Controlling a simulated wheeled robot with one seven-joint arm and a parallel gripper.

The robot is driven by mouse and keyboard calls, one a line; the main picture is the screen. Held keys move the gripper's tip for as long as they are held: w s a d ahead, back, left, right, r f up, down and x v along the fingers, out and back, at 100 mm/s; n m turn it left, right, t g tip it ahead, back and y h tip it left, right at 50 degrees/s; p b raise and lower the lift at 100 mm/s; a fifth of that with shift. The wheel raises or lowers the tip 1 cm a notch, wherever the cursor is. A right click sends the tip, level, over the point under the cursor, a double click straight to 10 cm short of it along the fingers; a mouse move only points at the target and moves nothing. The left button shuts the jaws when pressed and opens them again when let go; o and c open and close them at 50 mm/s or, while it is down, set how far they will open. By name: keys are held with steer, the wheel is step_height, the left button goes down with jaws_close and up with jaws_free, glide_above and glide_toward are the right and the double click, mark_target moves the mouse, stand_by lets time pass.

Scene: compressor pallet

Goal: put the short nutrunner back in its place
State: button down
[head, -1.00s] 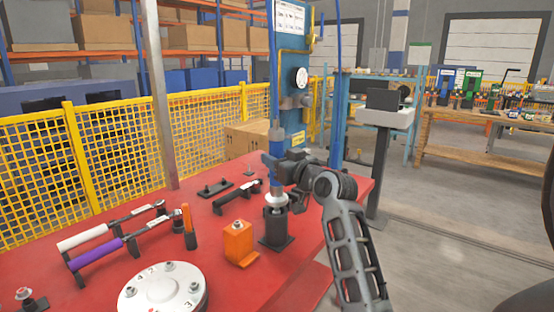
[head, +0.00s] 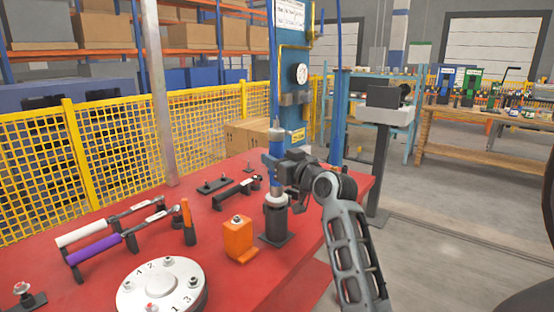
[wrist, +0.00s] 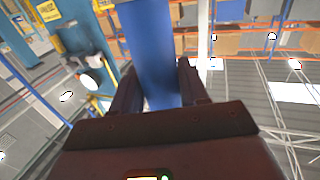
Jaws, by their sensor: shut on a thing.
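The short nutrunner (head: 277,146) is an upright blue cylinder with a grey top and a pale collar at its lower end. My gripper (head: 275,166) comes from the right and is shut around its blue body. In the wrist view the blue body (wrist: 150,60) stands between the two dark fingers. A black holder (head: 275,222) on a flat base stands on the red table directly under the nutrunner. The pale collar is at the holder's mouth; I cannot tell whether it is fully seated.
An orange block (head: 238,240) stands close left of the holder. A round numbered flange (head: 160,288) is at the front. White and purple-handled wrenches (head: 95,242) lie on racks at left. A blue column (head: 296,105) rises behind. The red table's right edge is near.

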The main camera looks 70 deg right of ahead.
steer(key=shift+f+b, duration=0.55)
steer(key=shift+f, duration=0.05)
steer(key=c, duration=0.8)
jaws_free()
steer(key=shift+c, duration=0.2)
steer(key=o, duration=0.4)
steer(key=shift+c, duration=0.2)
steer(key=shift+f, duration=0.2)
steer(key=v, duration=0.8)
steer(key=shift+b, duration=0.45)
steer(key=shift+w, duration=0.1)
